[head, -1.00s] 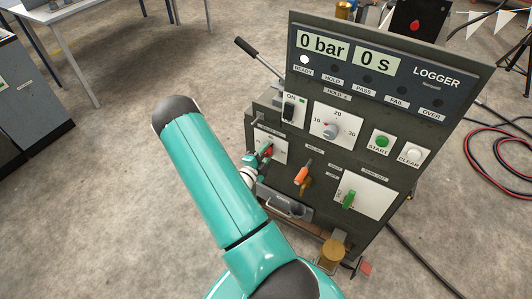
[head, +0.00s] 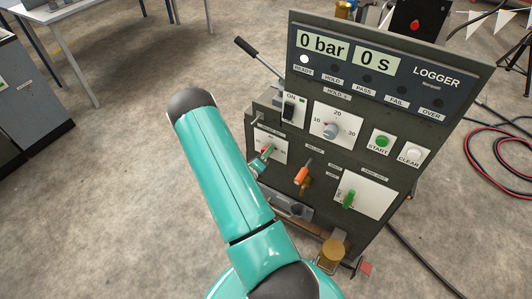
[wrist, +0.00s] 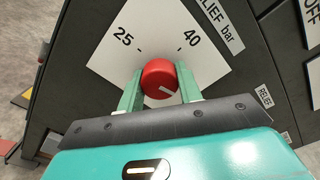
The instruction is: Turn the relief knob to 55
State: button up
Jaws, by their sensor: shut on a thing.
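The relief knob is a round red knob (wrist: 158,73) on a white dial plate (wrist: 170,25) marked 25 and 40 in the wrist view. A white line on the knob points to the lower right of the picture. The rest of the scale is hidden behind my gripper. My gripper (wrist: 160,88) has its two green fingers on either side of the knob, shut on it. In the head view a little of the red knob (head: 268,148) shows beside the gripper (head: 261,160), on the left of the panel.
The dark logger panel (head: 420,120) reads 0 bar and 0 s, with its READY lamp lit. A HOLD dial (head: 331,130), an orange lever (head: 302,175), a green lever (head: 348,199) and START (head: 382,141) and CLEAR (head: 413,155) buttons are nearby.

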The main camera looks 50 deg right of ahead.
jog(key=shift+a+m, duration=0.1)
jog(key=shift+m, duration=1)
jog(key=o, duration=1)
jog(key=s+a, duration=0.1)
jog(key=a, duration=1.2)
jog(key=shift+s+a, duration=0.15)
jog(key=shift+a, duration=0.2)
